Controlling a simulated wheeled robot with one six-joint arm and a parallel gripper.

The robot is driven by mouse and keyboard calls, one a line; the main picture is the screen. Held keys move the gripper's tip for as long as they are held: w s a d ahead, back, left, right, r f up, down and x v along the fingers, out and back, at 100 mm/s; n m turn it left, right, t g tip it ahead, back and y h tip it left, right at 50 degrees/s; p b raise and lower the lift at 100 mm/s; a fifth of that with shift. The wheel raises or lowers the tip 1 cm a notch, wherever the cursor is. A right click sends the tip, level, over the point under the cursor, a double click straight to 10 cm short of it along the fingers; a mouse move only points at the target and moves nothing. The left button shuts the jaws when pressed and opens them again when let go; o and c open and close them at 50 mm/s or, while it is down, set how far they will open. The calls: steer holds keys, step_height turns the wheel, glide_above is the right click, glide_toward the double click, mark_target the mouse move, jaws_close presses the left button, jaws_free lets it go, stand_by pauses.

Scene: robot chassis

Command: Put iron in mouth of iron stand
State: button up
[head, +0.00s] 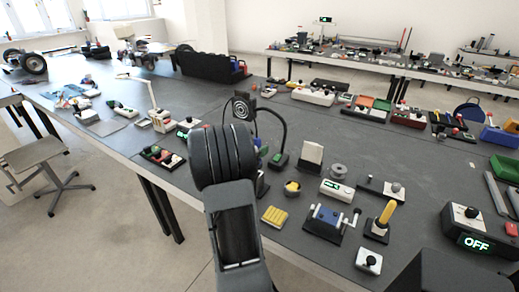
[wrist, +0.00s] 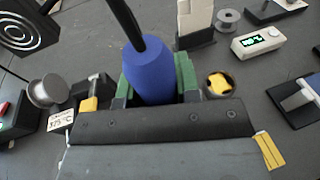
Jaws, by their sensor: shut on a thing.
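The iron (wrist: 152,75) has a thick blue handle with a black cable rising from its end, seen in the wrist view. My gripper (wrist: 150,95) is shut around the blue handle, with green-lined fingers on both sides. The iron's tip is hidden behind the dark gripper body. In the head view my arm's dark wrist covers most of the gripper and the iron. I cannot clearly identify the iron stand. A black block with a yellow part (wrist: 90,95) and a label reading about 575 °C (wrist: 61,120) sit just left of the gripper.
A round pot with yellow filling (wrist: 217,85) stands close to the right of the gripper. A silver spool (wrist: 47,90) is at left. A yellow sponge (head: 274,216), a blue vise-like device (head: 328,218) and a white display box (head: 337,190) stand on the dark table.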

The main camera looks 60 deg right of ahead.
steer(key=shift+f+b, duration=1.6)
steer(key=shift+f, duration=0.35)
steer(key=o, duration=1)
steer(key=v, duration=1.3)
steer(key=shift+a, duration=0.4)
steer(key=shift+w, duration=0.1)
step_height(320, 180, up, 10)
steer(key=p, duration=0.8)
steer(key=shift+p, duration=0.4)
